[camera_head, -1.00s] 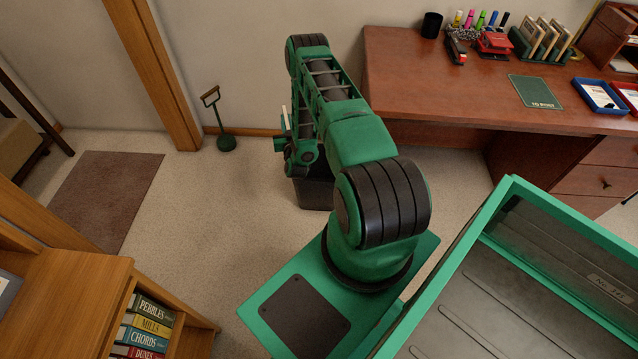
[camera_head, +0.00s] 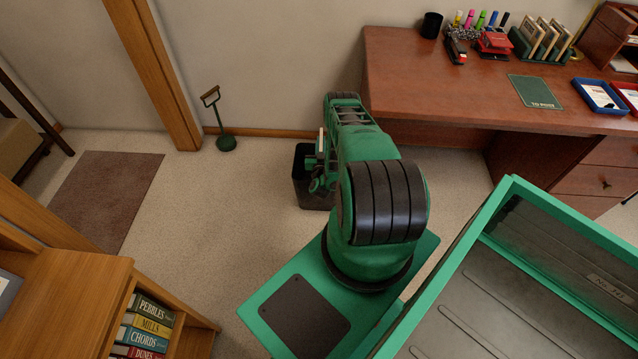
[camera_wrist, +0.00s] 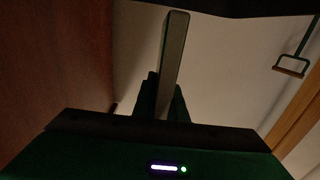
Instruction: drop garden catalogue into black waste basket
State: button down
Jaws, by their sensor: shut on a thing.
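The garden catalogue (camera_wrist: 174,55) shows edge-on in the wrist view as a thin pale slab; its cover is not readable. My gripper (camera_wrist: 161,95) is shut on it. In the head view the catalogue is a thin light strip (camera_head: 321,141) beside the wrist. The black waste basket (camera_head: 303,192) stands on the floor by the wall, left of the desk. My gripper (camera_head: 318,176) is over the basket's opening, and my arm hides the right part of the basket. I cannot tell how far above the rim the catalogue is.
A wooden desk (camera_head: 450,95) with stationery is to the right of the basket. A green stand with a handle (camera_head: 226,142) is on the floor to the left, near the door frame (camera_head: 160,75). A bookcase (camera_head: 70,300) is at lower left. Carpet between is clear.

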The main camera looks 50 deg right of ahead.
jog(key=shift+f, duration=1)
jog(key=c, duration=1.7)
grip_release()
jog(key=shift+s+a, duration=0.1)
jog(key=v, duration=1)
jog(key=shift+s+a, duration=0.2)
